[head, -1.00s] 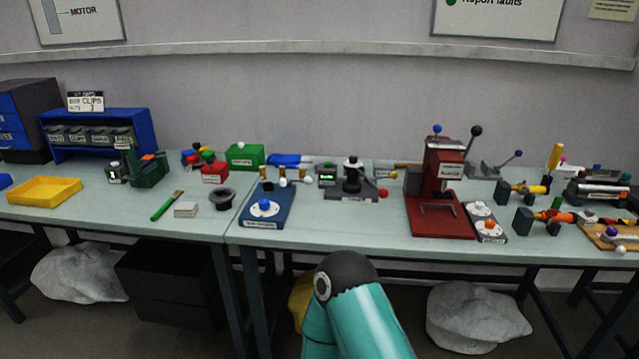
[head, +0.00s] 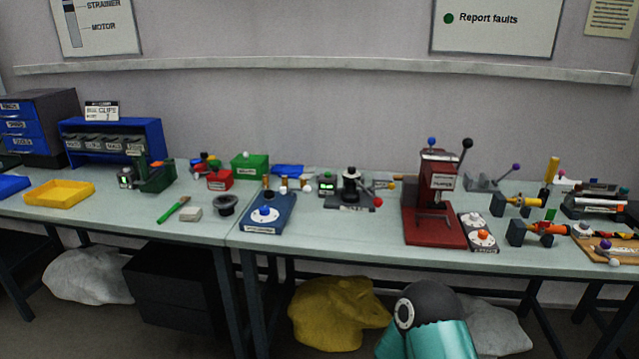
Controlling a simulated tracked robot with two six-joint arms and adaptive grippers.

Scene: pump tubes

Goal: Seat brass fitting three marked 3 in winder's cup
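Several small brass-coloured upright pieces (head: 284,184) stand at the back of the blue board, near the middle of the bench; any number on them is too small to read. To their right is a dark device with a round black top (head: 350,182) and a red-knobbed handle (head: 378,202), which looks like the winder. I cannot make out a cup on it or whether anything sits in it. Neither of my grippers is in view; only a teal arm link of mine with a dark cap shows at the bottom, right of centre.
The blue board (head: 284,213) bears a white dial with a blue knob. A red press (head: 436,228) stands to the right, beside a grey dial plate (head: 469,221). A black funnel-like cup (head: 226,206), green brush (head: 172,210) and yellow tray (head: 60,193) lie left. The bench front is mostly clear.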

